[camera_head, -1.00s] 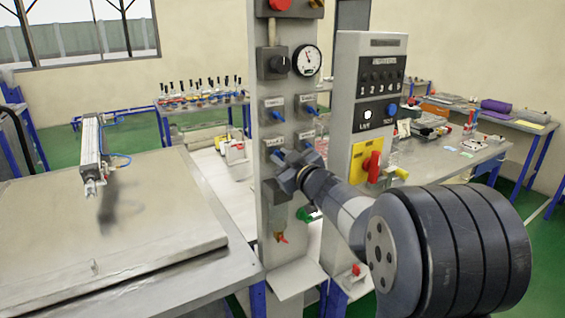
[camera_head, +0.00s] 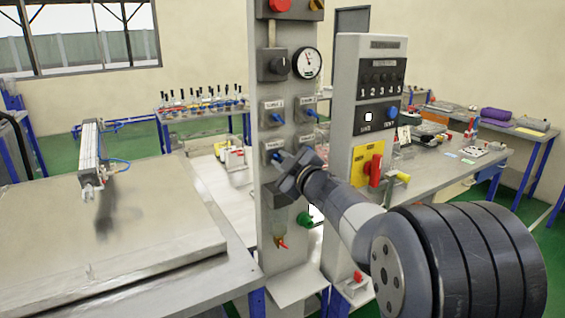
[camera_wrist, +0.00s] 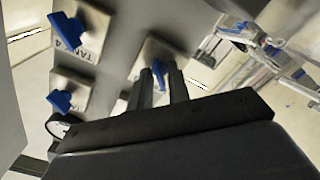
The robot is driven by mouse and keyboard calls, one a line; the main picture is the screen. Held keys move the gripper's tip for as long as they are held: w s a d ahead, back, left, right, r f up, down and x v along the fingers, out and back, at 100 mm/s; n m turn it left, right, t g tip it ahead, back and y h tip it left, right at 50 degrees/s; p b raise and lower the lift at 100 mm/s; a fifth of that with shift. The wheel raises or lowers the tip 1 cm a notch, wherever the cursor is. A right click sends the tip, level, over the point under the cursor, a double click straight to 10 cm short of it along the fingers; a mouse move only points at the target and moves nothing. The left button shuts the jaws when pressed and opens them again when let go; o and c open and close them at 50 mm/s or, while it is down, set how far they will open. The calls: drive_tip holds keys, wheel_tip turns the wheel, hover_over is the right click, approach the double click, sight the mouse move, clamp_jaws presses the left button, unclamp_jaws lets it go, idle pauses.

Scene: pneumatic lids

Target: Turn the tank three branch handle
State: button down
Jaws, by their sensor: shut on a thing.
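The grey valve panel (camera_head: 268,205) stands upright in the middle of the head view, with small blue branch handles on labelled plates. My gripper (camera_head: 286,162) is at the lower left plate, just under its label, and hides part of it. In the wrist view my gripper's dark fingers (camera_wrist: 166,82) are shut on a blue handle (camera_wrist: 158,72), taken to be tank three's from its place. Its own label is not readable there. The tank four handle (camera_wrist: 68,30) is at the upper left, with another blue handle (camera_wrist: 60,100) below it; both are clear of the fingers.
A pressure gauge (camera_head: 307,63) and a black knob (camera_head: 274,65) sit above the handles. A second panel (camera_head: 345,115) with a red switch (camera_head: 375,170) stands close at right. A metal bench (camera_head: 130,255) is at left.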

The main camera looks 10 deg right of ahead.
drive_tip(key=c, duration=1.6)
unclamp_jaws()
drive_tip(key=shift+s, duration=0.1)
drive_tip(key=v, duration=1)
drive_tip(key=shift+s+b, duration=0.35)
drive_tip(key=shift+b, duration=0.1)
drive_tip(key=shift+d, duration=0.1)
drive_tip(key=p+x, duration=0.1)
drive_tip(key=x, duration=1)
drive_tip(key=shift+s, duration=0.1)
